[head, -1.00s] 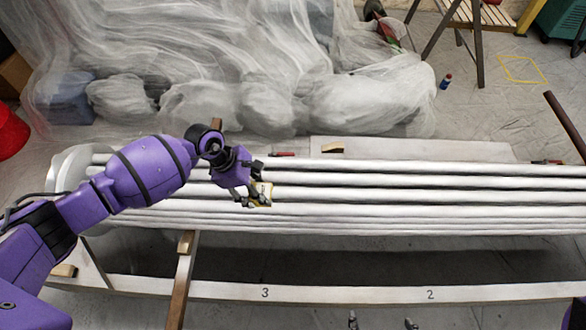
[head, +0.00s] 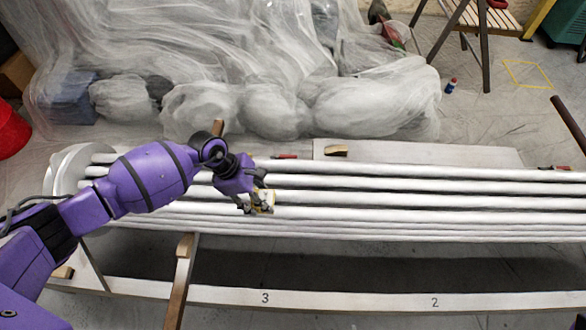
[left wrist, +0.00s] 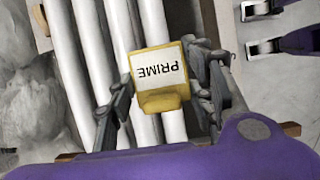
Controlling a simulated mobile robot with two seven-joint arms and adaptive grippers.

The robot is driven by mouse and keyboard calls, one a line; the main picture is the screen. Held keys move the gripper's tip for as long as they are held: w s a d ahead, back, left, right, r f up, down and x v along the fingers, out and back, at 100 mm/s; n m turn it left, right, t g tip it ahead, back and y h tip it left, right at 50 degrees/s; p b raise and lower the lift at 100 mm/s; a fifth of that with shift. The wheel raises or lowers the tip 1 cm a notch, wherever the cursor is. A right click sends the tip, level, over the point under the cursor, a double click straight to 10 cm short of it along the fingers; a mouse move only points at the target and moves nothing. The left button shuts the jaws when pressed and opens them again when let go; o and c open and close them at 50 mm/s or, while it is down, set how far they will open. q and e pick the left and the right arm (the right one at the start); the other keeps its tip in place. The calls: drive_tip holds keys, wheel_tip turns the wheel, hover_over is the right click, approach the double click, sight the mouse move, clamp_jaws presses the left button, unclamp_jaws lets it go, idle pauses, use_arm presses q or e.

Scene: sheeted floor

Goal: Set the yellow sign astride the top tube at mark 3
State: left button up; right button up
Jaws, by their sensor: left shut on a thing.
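The yellow sign (head: 263,201) has a white face reading PRIME, which faces the left wrist view (left wrist: 159,72). My left gripper (head: 256,203) is shut on it, with a finger on each side in the left wrist view (left wrist: 160,92). The sign is over the white tubes (head: 400,197), about in line with mark 3 (head: 265,298) in the head view. Whether it touches the top tube, I cannot tell. My right gripper (left wrist: 256,28) shows at the upper right of the left wrist view, fingers apart and empty; it is outside the head view.
The marked board (head: 350,298) runs along the near side, with mark 2 (head: 435,303) to the right. A wooden trestle (head: 181,280) stands at the left. Sheeted heaps (head: 270,80) lie behind the tubes. The tubes right of my gripper are clear.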

use_arm(q)
drive_tip(key=shift+f+b, duration=0.55)
drive_tip(key=shift+f, duration=0.4)
drive_tip(key=shift+f+b, duration=0.75)
drive_tip(key=shift+f, duration=0.25)
drive_tip(key=shift+f+b, duration=0.85)
drive_tip(key=shift+f, duration=0.3)
drive_tip(key=shift+r, duration=0.15)
drive_tip(key=o, duration=1.3)
drive_tip(key=v, duration=1.2)
